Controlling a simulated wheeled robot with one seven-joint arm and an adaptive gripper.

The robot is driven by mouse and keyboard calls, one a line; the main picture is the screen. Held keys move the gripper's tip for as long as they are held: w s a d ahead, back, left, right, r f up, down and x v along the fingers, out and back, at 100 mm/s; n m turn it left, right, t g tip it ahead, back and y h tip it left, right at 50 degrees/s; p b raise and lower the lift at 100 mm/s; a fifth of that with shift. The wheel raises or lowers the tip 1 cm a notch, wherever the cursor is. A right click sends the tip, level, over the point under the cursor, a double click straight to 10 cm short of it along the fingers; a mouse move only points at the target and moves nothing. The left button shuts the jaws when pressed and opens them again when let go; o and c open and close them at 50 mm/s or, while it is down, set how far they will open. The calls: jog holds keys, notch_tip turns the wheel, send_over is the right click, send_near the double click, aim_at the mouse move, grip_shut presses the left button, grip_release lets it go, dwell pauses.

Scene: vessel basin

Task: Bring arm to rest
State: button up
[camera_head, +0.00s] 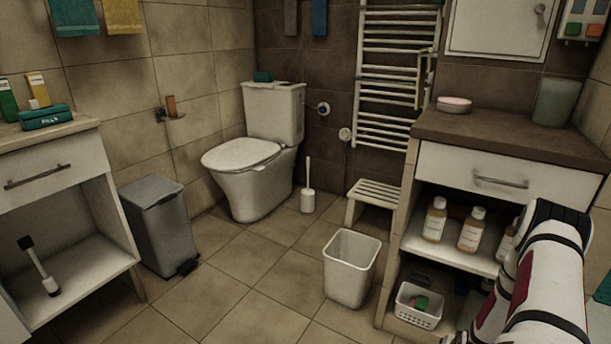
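My arm (543,283), white with dark bands and red patches, reaches up from the bottom right corner. Its dark upper end stands in front of the right cabinet.
The right cabinet (490,165) has a drawer, with bottles and a white basket (418,306) on the shelves below. A white bin (351,268), a stool (373,196), a toilet (250,160) and a grey pedal bin (158,225) stand around free tiled floor. A left cabinet (50,160) holds a brush.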

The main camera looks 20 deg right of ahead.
jog(key=w+a+r+n, duration=0.1)
jog(key=w+r, duration=0.2)
jog(key=r, duration=0.3)
jog(key=w+a+r+n+g+y, duration=0.1)
jog(key=w+a+r, duration=0.1)
jog(key=r, duration=0.4)
jog(key=w+a+r+n, duration=0.1)
jog(key=w+r, duration=0.2)
jog(key=r, duration=0.3)
jog(key=a+r+n+g+y, duration=0.1)
jog(key=a+r, duration=0.6)
jog(key=r, duration=0.3)
jog(key=a+r+n, duration=0.1)
jog(key=a+r, duration=0.6)
jog(key=r, duration=0.3)
jog(key=s+a+r+n+g+y, duration=0.1)
jog(key=s+a+r+n, duration=0.1)
jog(key=s+a+r, duration=1.2)
jog(key=s+a+r+n+g+y, duration=0.1)
jog(key=s+a, duration=0.3)
jog(key=s, duration=0.4)
jog(key=s+a+r+n+g, duration=0.15)
jog(key=s+a, duration=0.25)
jog(key=s, duration=0.4)
notch_tip(320, 180, up, 36)
jog(key=t+p, duration=0.4)
jog(key=p, duration=3)
jog(key=shift+n+t, duration=0.35)
